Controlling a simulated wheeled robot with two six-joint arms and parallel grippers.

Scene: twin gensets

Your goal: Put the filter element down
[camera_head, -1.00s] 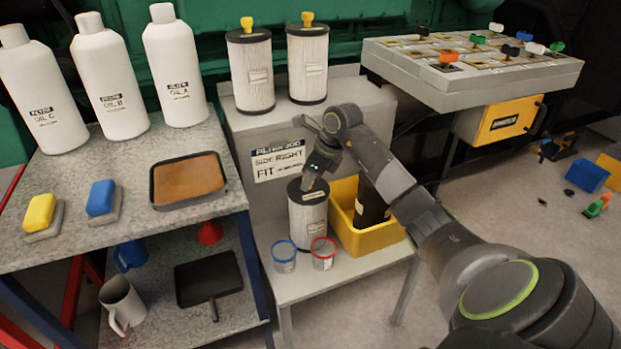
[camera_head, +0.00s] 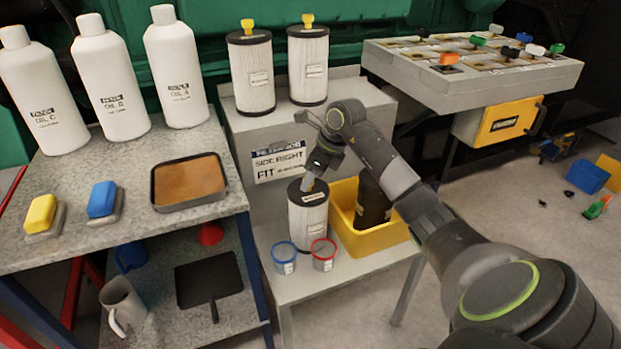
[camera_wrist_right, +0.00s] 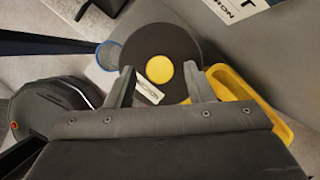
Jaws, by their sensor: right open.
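A white pleated filter element (camera_head: 308,216) with dark end caps stands upright on the low grey bench (camera_head: 262,237). In the right wrist view its dark top (camera_wrist_right: 182,50) with a yellow centre knob lies just beyond my right gripper (camera_wrist_right: 160,84). The right gripper is open, its two fingers spread with the filter's near edge between or just past them. In the head view the right gripper (camera_head: 309,181) is right above the filter's top, and the arm hides part of it. I cannot tell whether the fingers touch the filter. My left gripper is not in view.
A yellow bin (camera_head: 372,240) holding a dark cylinder (camera_head: 371,205) stands close to the filter's right. A blue-rimmed cup (camera_head: 284,259) and a red-rimmed cup (camera_head: 324,256) stand in front. Two more filters (camera_head: 252,77) (camera_head: 308,68) stand on the upper ledge behind.

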